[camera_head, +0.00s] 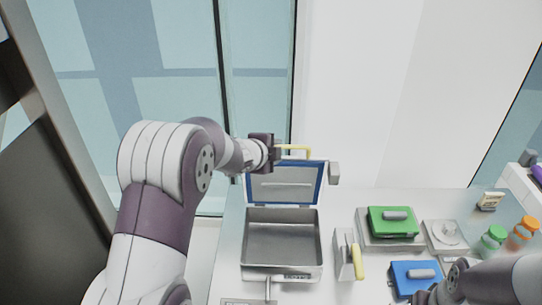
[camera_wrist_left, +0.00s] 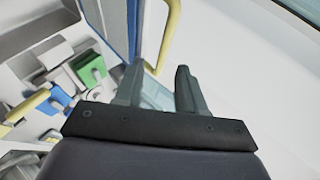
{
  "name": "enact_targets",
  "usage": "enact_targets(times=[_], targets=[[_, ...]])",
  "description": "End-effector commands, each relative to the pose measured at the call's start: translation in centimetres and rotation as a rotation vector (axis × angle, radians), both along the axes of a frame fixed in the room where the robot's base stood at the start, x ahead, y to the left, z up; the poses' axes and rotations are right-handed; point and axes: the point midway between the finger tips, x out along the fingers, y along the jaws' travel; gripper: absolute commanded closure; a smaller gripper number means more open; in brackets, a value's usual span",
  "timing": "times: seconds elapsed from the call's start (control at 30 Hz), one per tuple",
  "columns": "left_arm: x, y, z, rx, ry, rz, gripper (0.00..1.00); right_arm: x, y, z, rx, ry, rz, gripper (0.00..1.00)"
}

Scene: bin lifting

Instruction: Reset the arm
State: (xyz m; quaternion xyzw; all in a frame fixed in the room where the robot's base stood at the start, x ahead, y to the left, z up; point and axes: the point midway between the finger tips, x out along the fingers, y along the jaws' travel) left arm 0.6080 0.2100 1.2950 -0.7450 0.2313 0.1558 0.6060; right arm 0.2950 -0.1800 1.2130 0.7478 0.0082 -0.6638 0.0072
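My left gripper (camera_head: 277,153) is beside the yellow handle (camera_head: 296,148) at the top of a raised lid with a blue rim (camera_head: 284,166). The lid stands open at the back of a grey metal bin (camera_head: 247,242), which looks empty. In the left wrist view my left gripper (camera_wrist_left: 158,66) has its two fingers apart with nothing held. The yellow handle (camera_wrist_left: 169,35) shows just beyond the fingertips; contact cannot be made out. My right arm enters at the lower right, and its gripper is out of the picture.
A green-lidded box (camera_head: 391,222) and a blue-lidded box (camera_head: 415,277) sit on the white bench right of the bin. A metal piece with a yellow handle (camera_head: 356,262) stands between. A balance (camera_head: 447,235) and green-capped (camera_head: 494,236) and orange-capped (camera_head: 524,231) bottles are farther right.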

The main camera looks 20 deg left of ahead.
Motion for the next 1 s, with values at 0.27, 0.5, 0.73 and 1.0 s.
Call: enact_targets(times=[0.27, 0.5, 0.73, 1.0], targets=[[-2.2, 0.3, 1.6, 0.000, -0.005, -0.002, 0.61, 0.0, 0.0, -0.3, 0.000, 0.000, 0.000, 0.47], [-2.2, 0.3, 1.6, 0.000, -0.006, -0.002, 0.61, 0.0, 0.0, -0.3, 0.000, 0.000, 0.000, 0.47], [-3.4, 2.0, -0.5, -0.100, 0.097, 0.167, 0.61, 0.0, 0.0, -0.3, 0.000, 0.000, 0.000, 0.47], [-22.3, 2.1, -14.1, -0.563, 0.670, 1.076, 0.61, 0.0, 0.0, -5.8, 0.000, 0.000, 0.000, 0.47]])
